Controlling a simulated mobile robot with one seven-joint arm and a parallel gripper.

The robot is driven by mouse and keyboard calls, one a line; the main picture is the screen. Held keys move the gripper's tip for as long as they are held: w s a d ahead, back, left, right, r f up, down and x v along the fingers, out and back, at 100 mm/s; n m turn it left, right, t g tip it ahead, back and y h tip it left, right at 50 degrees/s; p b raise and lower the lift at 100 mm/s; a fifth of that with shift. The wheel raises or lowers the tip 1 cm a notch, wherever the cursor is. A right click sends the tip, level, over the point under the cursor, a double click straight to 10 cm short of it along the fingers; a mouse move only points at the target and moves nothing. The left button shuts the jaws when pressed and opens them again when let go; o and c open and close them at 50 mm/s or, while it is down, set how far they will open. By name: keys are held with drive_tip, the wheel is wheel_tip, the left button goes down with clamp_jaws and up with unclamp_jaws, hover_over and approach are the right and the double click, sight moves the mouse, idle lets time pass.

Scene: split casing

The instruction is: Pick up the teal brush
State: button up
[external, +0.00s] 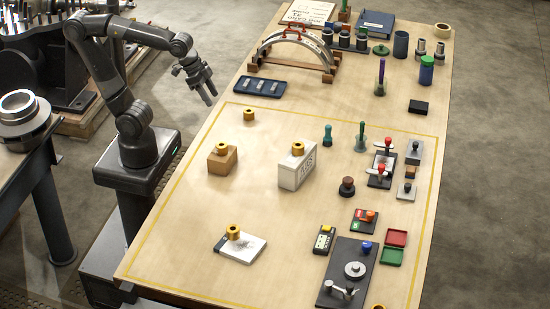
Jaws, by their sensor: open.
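Two small upright teal-green things stand on the wooden table, right of its middle. The left one (328,135) is teal with a knobbed top. The right one (361,137) is greener, with a thin handle and a wider base. They are too small for me to tell which is the teal brush. My gripper (209,97) is open and empty. It is raised near the table's left edge, pointing down, well to the left of both and apart from them.
A white box (297,168) with a brass ring on top stands in front of the teal things. A cardboard box (222,161) and a loose brass ring (249,115) are nearer my arm. Red-handled clamps (380,170) stand to the right. A blue tray (259,87) lies behind.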

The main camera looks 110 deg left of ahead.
drive_tip(key=w+a+r+n, duration=0.1)
drive_tip(key=w+a, duration=0.2)
drive_tip(key=w, duration=0.6)
drive_tip(key=n+g+y, duration=0.1)
drive_tip(key=n+y, duration=0.1)
drive_tip(key=n, duration=0.1)
hover_over(330, 138)
drive_tip(key=s, duration=0.4)
wheel_tip(330, 138, down, 10)
drive_tip(key=x, duration=1)
drive_tip(key=shift+d+f, duration=0.3)
drive_tip(key=shift+c, duration=0.3)
drive_tip(key=c, duration=0.9)
